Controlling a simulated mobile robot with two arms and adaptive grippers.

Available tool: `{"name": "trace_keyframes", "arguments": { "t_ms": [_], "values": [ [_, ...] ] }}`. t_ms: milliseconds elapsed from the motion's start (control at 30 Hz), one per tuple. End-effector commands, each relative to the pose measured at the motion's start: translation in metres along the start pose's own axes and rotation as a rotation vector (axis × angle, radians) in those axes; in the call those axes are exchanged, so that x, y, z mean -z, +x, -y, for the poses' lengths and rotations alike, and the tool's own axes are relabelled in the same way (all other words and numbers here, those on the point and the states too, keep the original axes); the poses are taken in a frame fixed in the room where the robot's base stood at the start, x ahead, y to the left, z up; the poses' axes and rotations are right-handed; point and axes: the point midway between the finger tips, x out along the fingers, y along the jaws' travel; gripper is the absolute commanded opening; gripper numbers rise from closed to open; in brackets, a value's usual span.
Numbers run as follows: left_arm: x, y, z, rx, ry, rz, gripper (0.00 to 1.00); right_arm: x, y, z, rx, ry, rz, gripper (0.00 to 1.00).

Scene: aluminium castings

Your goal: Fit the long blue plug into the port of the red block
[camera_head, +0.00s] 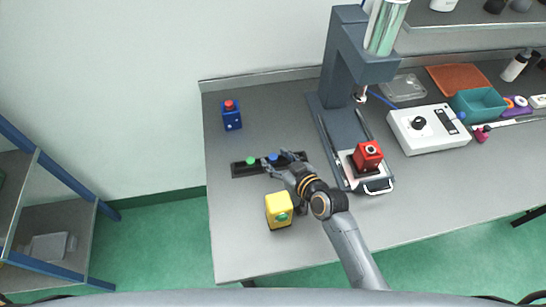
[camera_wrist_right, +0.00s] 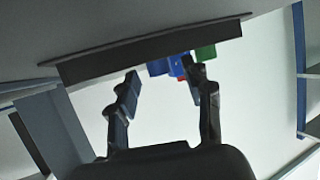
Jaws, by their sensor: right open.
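The blue plug (camera_head: 273,157) stands in the black rack (camera_head: 240,172) beside a green plug (camera_head: 250,160); its length is hard to judge. The red block (camera_head: 367,155) sits on the plate of the grey press, with a round port on its upper face. My right gripper (camera_head: 276,164) is open at the rack, its fingers close to the blue plug. My left gripper is not in view.
A blue block with a red plug (camera_head: 231,118) stands at the back left. The grey press (camera_head: 340,60), a white control box (camera_head: 428,132) and a teal bin (camera_head: 478,105) are to the right.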

Motion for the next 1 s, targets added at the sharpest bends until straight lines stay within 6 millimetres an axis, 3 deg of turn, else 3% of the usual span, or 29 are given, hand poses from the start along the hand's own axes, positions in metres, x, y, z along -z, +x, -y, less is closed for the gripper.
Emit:
{"name": "trace_keyframes", "arguments": {
  "t_ms": [133,333,767,1000],
  "values": [
    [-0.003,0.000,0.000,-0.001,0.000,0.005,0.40,0.000,0.000,0.000,0.000,0.000,0.000,0.48],
    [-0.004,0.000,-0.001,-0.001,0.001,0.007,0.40,0.000,0.000,0.000,0.000,0.000,0.000,0.14],
    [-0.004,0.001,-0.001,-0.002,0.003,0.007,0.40,0.002,-0.001,0.000,0.000,0.000,-0.001,0.13],
    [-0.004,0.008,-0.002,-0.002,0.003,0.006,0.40,0.021,-0.008,0.000,-0.001,-0.001,-0.006,0.13]
  ]
}}
